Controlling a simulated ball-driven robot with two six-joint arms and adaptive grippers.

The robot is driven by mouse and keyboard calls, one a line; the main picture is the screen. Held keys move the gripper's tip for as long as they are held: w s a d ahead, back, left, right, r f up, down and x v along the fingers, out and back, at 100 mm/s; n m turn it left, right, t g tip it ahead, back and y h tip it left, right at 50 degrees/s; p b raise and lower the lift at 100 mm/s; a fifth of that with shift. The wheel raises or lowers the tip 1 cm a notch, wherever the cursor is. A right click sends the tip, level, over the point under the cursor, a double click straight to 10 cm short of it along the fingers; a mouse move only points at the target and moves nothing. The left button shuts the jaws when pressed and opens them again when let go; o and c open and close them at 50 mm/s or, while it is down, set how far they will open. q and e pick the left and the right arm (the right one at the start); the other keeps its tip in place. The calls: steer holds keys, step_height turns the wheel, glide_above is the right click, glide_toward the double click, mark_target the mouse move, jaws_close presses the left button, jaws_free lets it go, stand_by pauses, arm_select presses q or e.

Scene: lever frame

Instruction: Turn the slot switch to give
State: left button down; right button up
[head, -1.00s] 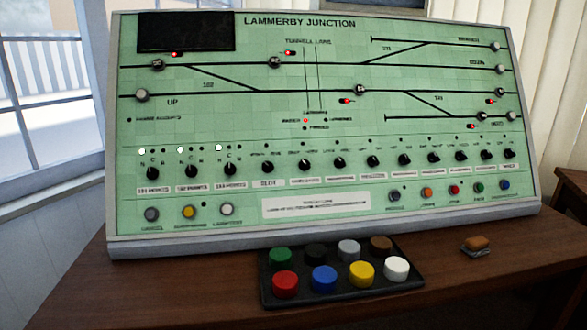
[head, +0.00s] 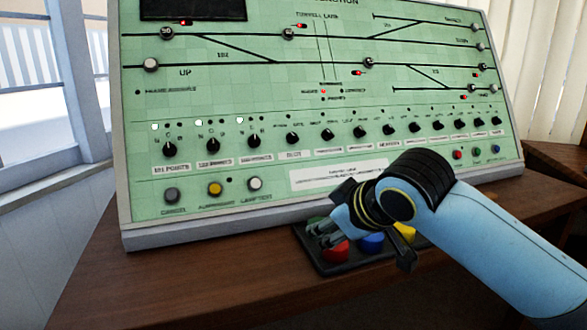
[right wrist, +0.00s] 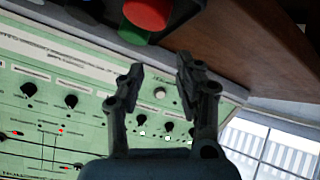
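The slot switch (head: 292,138) is a small black rotary knob on the green panel. It is just right of the three points knobs, above a small white label that is too blurred to read now. Its exact pointer direction is too small to tell. My right gripper (head: 324,232) is in front of the panel's lower edge, below the slot switch and apart from it. In the right wrist view my right gripper (right wrist: 158,70) has its two fingers spread with nothing between them. There I cannot tell which knob is the slot switch. My left gripper is not in view.
A black tray (head: 312,258) with coloured caps lies on the wooden desk (head: 200,280) under my right gripper, partly hidden by it. Neighbouring knobs (head: 326,135) stand close along the row. Push buttons (head: 214,189) line the panel below. The desk's left side is clear.

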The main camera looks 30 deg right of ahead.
mark_target(292, 134)
steer(key=w+d+r+n+t, duration=0.1)
steer(key=w+d+r+t, duration=0.4)
steer(key=w+r, duration=0.8)
steer(key=shift+g, duration=0.3)
steer(key=x, duration=0.3)
steer(key=d+b+x, duration=0.1)
steer(key=x, duration=0.1)
steer(key=b+x, duration=0.1)
steer(key=x, duration=0.2)
steer(key=shift+w+d+r, duration=0.2)
steer(key=shift+w, duration=0.15)
steer(key=shift+w+f, duration=0.1)
steer(key=shift+w, duration=0.3)
steer(key=shift+c, duration=0.2)
jaws_close()
